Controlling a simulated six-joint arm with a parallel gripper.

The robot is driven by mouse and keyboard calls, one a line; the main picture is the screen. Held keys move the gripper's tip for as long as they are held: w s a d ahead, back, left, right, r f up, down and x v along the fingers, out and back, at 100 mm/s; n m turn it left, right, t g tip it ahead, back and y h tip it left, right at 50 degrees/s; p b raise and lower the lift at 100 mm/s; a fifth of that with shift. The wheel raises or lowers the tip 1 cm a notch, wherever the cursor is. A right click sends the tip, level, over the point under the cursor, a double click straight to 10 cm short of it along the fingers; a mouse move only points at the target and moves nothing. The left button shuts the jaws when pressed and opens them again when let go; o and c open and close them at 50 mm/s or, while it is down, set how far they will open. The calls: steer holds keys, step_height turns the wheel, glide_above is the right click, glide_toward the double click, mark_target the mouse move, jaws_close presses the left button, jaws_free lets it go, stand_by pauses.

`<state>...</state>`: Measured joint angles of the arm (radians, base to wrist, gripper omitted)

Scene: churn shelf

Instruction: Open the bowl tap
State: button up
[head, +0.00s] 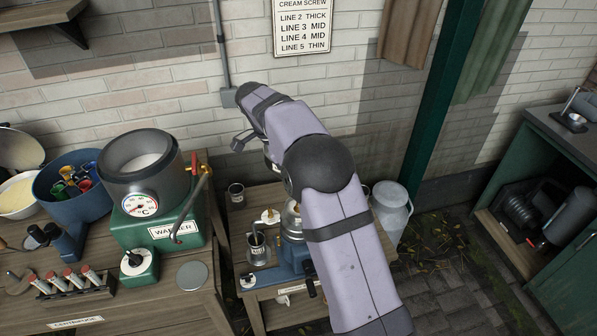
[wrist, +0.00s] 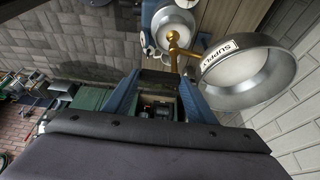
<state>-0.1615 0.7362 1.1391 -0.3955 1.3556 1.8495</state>
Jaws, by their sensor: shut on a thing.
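The supply bowl (wrist: 245,75) is a round metal bowl with a "SUPPLY" label, at the upper right of the wrist view. The brass bowl tap (wrist: 173,42) is beside the bowl's rim, with its stem reaching down towards my gripper (wrist: 162,76). My gripper's blue fingers stand either side of the lower end of the tap, and it is shut on the tap. The exact contact is partly hidden.
In the head view, a green warmer (head: 165,225) with a grey pot and dial stands on the left bench. A blue separator base (head: 268,275) stands on the middle bench, partly behind my arm. A milk churn (head: 391,205) stands right of my arm.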

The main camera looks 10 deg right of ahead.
steer(key=o, duration=1.1)
steer(key=shift+b+v, duration=0.5)
steer(key=shift+v, duration=3.15)
steer(key=s+f+n+y, duration=0.1)
steer(key=s+f+n, duration=0.3)
steer(key=s, duration=0.6)
steer(key=s+d+f+n+y, duration=0.1)
steer(key=s+f+n+y, duration=0.1)
steer(key=s+f+n, duration=0.3)
steer(key=s+f+n+y, duration=0.1)
steer(key=s+f+n, duration=0.4)
steer(key=s+n, duration=0.4)
steer(key=shift+s+d+f, duration=0.1)
steer(key=shift+s+d, duration=0.05)
steer(key=shift+s, duration=1.3)
steer(key=shift+s+d+f, duration=0.1)
steer(key=shift+s+d, duration=0.05)
steer(key=shift+s, duration=1.25)
